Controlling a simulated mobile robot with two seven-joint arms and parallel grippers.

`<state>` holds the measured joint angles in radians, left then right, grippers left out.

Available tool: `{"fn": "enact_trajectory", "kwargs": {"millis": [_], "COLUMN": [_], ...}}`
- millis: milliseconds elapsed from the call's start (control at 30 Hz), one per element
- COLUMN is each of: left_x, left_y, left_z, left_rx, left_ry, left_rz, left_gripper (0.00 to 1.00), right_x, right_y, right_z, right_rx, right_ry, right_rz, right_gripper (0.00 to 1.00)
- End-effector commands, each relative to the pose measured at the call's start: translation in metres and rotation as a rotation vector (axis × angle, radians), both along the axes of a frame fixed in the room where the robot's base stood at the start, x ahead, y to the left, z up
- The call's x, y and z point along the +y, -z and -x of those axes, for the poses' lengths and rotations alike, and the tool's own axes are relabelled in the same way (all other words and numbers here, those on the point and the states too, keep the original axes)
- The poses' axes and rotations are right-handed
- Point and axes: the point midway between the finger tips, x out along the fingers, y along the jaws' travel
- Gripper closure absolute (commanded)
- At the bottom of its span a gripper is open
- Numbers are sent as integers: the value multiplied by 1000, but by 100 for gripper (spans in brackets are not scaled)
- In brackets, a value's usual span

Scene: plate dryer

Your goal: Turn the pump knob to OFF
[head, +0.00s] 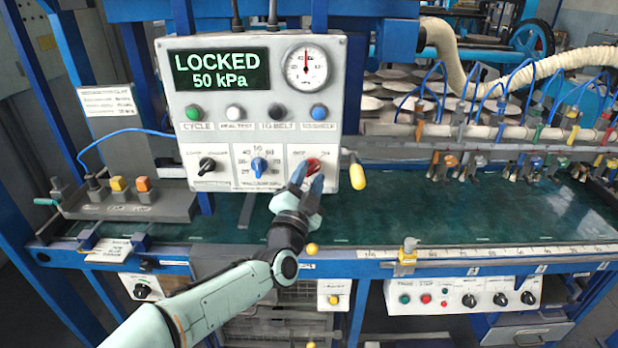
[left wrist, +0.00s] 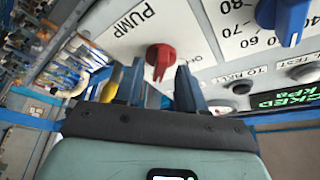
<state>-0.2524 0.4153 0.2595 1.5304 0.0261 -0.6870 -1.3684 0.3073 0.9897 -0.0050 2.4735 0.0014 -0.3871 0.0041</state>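The pump knob (head: 313,164) is red and sits at the lower right of the grey control panel (head: 350,75). In the left wrist view the knob (left wrist: 160,56) is below the PUMP label, with its pointer end toward the gripper; its position labels are partly hidden or too small to read. My left gripper (head: 307,179) is in front of the knob. In the left wrist view the blue fingers of the gripper (left wrist: 162,76) are apart, one on each side of the knob. I cannot tell whether they touch it. My right gripper is not in view.
The display (head: 218,70) reads LOCKED 50 kPa. A blue knob (head: 259,165) and a black knob (head: 207,164) are left of the pump knob. A yellow-ended handle (head: 357,176) hangs close on its right. A green work surface (head: 440,210) lies below.

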Motion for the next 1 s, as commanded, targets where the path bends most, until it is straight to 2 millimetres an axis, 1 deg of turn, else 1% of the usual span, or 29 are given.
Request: {"fn": "enact_trajectory", "kwargs": {"millis": [33,67,100,133,167,367,567,767,1000], "left_x": [0,0,0,0,0,0,-1,-2,-4], "left_y": [0,0,0,0,0,0,1,3,5], "left_z": [0,0,0,0,0,0,1,1,0], "left_rx": [0,0,0,0,0,0,-2,-2,-2], "left_ry": [0,0,0,0,0,0,1,1,1], "left_rz": [0,0,0,0,0,2,39,148,357], "left_gripper": [61,70,83,93,100,100,100,100,100], "right_x": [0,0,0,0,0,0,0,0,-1], "right_y": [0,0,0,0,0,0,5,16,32], "right_z": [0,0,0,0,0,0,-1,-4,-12], "right_rx": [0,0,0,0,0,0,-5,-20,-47], "right_ry": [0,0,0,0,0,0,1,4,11], "right_rz": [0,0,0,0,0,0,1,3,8], "right_gripper": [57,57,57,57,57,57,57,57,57]}}
